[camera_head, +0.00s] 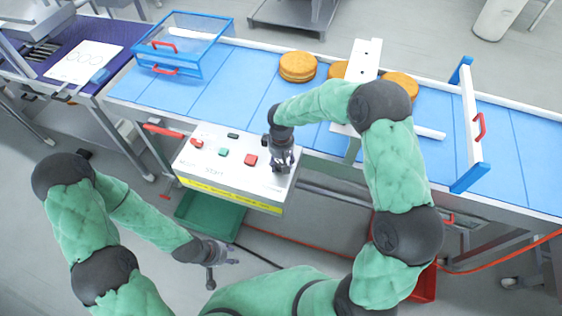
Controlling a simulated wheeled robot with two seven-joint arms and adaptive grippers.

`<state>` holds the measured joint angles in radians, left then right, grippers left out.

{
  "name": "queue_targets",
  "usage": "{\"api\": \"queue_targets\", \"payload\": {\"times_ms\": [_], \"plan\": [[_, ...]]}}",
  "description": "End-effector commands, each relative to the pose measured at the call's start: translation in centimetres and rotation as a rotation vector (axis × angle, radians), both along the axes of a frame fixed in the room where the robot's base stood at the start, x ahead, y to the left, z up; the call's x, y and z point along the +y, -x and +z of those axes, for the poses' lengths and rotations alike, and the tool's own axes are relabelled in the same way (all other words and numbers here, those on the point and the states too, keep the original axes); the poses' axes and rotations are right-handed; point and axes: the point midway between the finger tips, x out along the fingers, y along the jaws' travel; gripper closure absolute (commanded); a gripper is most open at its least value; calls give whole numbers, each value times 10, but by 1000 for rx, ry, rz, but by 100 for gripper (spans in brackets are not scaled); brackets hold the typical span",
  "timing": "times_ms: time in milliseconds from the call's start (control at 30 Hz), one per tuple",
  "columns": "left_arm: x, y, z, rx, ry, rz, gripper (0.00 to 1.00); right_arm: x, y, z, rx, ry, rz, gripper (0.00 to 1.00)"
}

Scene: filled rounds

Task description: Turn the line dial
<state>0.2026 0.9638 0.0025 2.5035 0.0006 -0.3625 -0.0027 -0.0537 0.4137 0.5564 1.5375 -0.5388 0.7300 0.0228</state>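The control box (216,173) has a pale top, a yellow stripe along its front edge and the printed word START. On top sit a red control (197,143), a green button (223,152), a red button (250,159) and a small dark part (233,135). I cannot make out which of these is the line dial; it may be hidden under my gripper. My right gripper (282,162) points down at the right end of the box top and hides what lies under it. My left gripper (220,274) hangs in front of the box, open and empty, apart from it.
A blue conveyor (190,92) runs behind the box, carrying several round orange-brown cakes (298,66). A white-and-blue gate (470,125) spans it on the right. A clear blue-framed crate (190,40) stands at its left. A green bin (205,216) is below the box.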

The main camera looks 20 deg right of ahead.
Motion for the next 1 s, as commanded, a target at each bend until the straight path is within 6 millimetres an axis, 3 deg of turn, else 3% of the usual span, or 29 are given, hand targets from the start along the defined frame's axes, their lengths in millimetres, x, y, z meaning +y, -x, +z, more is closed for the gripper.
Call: {"api": "queue_targets", "payload": {"times_ms": [333,367,533,1000], "plan": [[0,0,0,0,0,0,60,0,0,-4,-2,-1,-1,46],[0,0,0,0,0,0,60,0,0,-4,-2,-1,-1,51],[0,0,0,0,0,0,60,0,0,-4,-1,0,-1,99],[0,0,-9,0,0,0,60,0,0,-5,-1,1,-73,100]]}}
